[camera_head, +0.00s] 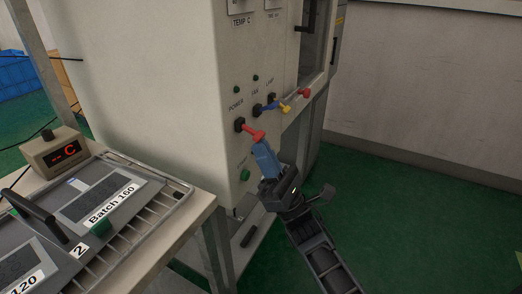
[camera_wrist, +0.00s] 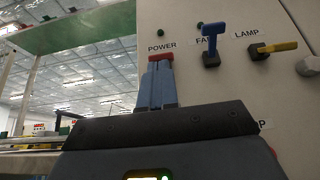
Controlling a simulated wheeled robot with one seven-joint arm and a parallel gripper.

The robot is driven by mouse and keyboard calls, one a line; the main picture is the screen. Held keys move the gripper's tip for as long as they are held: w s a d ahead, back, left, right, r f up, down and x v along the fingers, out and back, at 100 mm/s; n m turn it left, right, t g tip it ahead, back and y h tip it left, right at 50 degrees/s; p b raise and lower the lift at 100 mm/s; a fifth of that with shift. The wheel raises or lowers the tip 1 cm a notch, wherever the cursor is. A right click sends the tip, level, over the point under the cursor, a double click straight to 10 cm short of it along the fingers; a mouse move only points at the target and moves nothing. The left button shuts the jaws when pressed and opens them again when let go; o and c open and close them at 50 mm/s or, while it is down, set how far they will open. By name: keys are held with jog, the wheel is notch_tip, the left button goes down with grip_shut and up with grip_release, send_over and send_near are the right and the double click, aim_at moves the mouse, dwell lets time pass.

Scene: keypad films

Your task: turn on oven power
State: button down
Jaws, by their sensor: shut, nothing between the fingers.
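The oven (camera_head: 170,70) is a tall cream cabinet with a switch panel. The red power switch lever (camera_head: 254,134) sticks out from a dark base under the label POWER. It also shows in the wrist view (camera_wrist: 161,57), partly hidden by my fingers. My gripper (camera_head: 262,147) is shut and empty, its blue fingertips at the lower side of the red lever. In the wrist view my fingertips (camera_wrist: 160,66) overlap the lever; I cannot tell whether they touch. A green lamp (camera_head: 236,90) sits above the POWER label; I cannot tell if it is lit.
The blue fan lever (camera_head: 266,107) and yellow lamp lever (camera_head: 285,107) sit close right of the power switch. A red-ended handle (camera_head: 304,92) is farther right. A bench with a scale-like display (camera_head: 55,150) and trays (camera_head: 110,200) stands left. Green floor (camera_head: 400,220) is clear at right.

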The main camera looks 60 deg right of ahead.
jog(key=r+g+p, duration=0.1)
jog(key=g+p, duration=0.1)
jog(key=p, duration=0.1)
jog(key=s+r+g+p, duration=0.1)
jog(key=g+p, duration=0.1)
jog(key=g, duration=0.1)
jog(key=s+r+g+p, duration=0.1)
jog(key=r+g+p, duration=0.1)
jog(key=p, duration=0.1)
jog(key=shift+p, duration=0.3)
